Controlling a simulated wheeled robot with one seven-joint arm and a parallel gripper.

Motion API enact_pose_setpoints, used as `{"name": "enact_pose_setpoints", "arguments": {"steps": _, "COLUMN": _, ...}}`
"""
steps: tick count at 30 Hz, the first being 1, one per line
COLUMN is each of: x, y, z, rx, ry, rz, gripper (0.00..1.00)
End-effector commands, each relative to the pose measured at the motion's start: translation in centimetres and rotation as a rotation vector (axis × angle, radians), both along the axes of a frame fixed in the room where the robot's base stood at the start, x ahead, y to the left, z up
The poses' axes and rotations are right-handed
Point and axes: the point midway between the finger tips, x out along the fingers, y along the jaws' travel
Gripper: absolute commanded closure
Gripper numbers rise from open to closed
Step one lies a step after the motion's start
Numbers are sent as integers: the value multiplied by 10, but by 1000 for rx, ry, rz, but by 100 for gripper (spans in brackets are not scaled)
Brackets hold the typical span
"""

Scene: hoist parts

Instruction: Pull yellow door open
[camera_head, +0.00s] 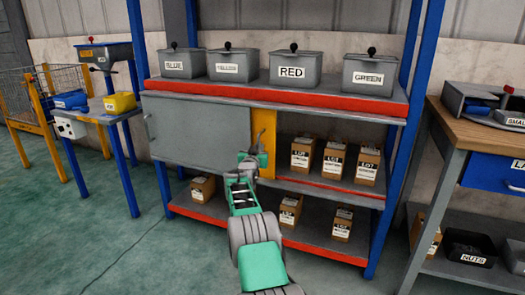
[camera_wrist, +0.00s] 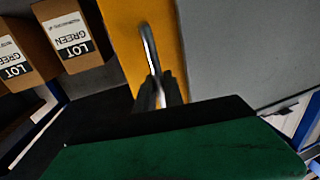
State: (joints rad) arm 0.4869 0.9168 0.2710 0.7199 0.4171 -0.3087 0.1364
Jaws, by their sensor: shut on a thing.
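The yellow door (camera_head: 264,124) is a narrow upright panel on the middle level of the blue-framed shelf. It stands beside a grey panel (camera_head: 195,128), with the open shelf bay to its right. A metal bar handle (camera_wrist: 148,45) stands on the yellow door (camera_wrist: 122,30) in the wrist view. My gripper (camera_head: 252,160) is at the door's lower part. Its fingers (camera_wrist: 160,90) are shut on the handle's near end in the wrist view.
Cardboard LOT boxes (camera_head: 303,153) stand right of the door, with more on the lower shelf. Grey lidded bins (camera_head: 291,68) line the top shelf. A wooden workbench (camera_head: 490,129) stands right and a small blue table (camera_head: 98,108) left. The green floor before the shelf is clear.

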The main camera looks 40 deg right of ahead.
Motion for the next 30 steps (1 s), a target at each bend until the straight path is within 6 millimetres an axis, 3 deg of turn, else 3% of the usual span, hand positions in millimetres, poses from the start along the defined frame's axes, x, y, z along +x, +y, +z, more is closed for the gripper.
{"name": "enact_pose_setpoints", "arguments": {"steps": 8, "x": -1, "y": -2, "z": 1, "rx": -2, "ry": -1, "rz": -3, "gripper": 100}}
{"name": "enact_pose_setpoints", "arguments": {"steps": 9, "x": -1, "y": -2, "z": 1, "rx": -2, "ry": -1, "rz": -3, "gripper": 86}}
{"name": "enact_pose_setpoints", "arguments": {"steps": 17, "x": 1, "y": 1, "z": 1, "rx": -2, "ry": -1, "rz": 1, "gripper": 66}}
{"name": "enact_pose_setpoints", "arguments": {"steps": 26, "x": -1, "y": 4, "z": 2, "rx": -2, "ry": -1, "rz": 1, "gripper": 66}}
{"name": "enact_pose_setpoints", "arguments": {"steps": 30, "x": -11, "y": 16, "z": 5, "rx": -1, "ry": -1, "rz": 2, "gripper": 66}}
